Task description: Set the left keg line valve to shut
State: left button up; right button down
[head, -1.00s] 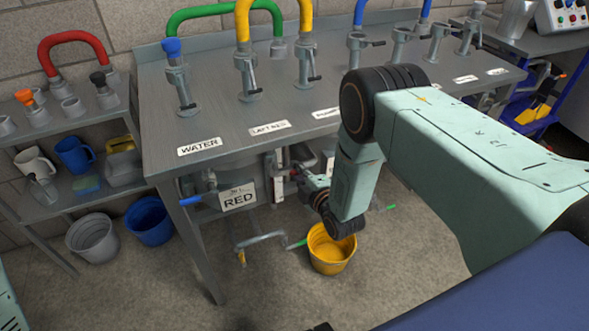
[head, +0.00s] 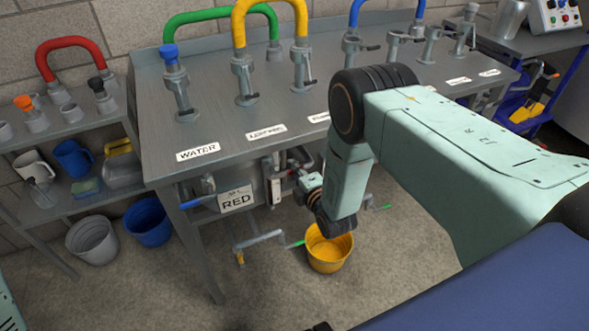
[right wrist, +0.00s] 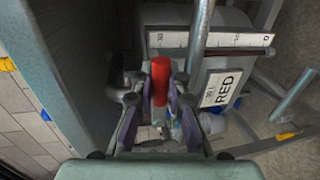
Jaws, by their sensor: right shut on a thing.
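The left keg line valve shows in the right wrist view as a red handle (right wrist: 160,78) rising between the two fingers of my right gripper (right wrist: 160,108). My right gripper is shut on this handle. In the head view the gripper (head: 287,174) is small and reaches under the bench below the left keg label (head: 266,132). My own wrist partly covers it, and the valve body is mostly hidden. I cannot tell the handle's exact setting. My left gripper is not in view.
A RED sign (head: 236,200) hangs left of my gripper. A blue valve handle (head: 194,202) sits farther left, and a pipe (head: 260,239) runs low in front. A yellow bucket (head: 328,250) stands on the floor below my wrist.

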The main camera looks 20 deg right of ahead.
jog(key=shift+s+d+f, duration=0.1)
jog(key=shift+d+f, duration=0.05)
jog(key=c, duration=1.4)
grip_release()
jog(key=shift+o, duration=0.3)
jog(key=s+r, duration=0.2)
jog(key=s, duration=0.9)
jog(key=shift+s+r, duration=0.3)
jog(key=shift+r, duration=0.05)
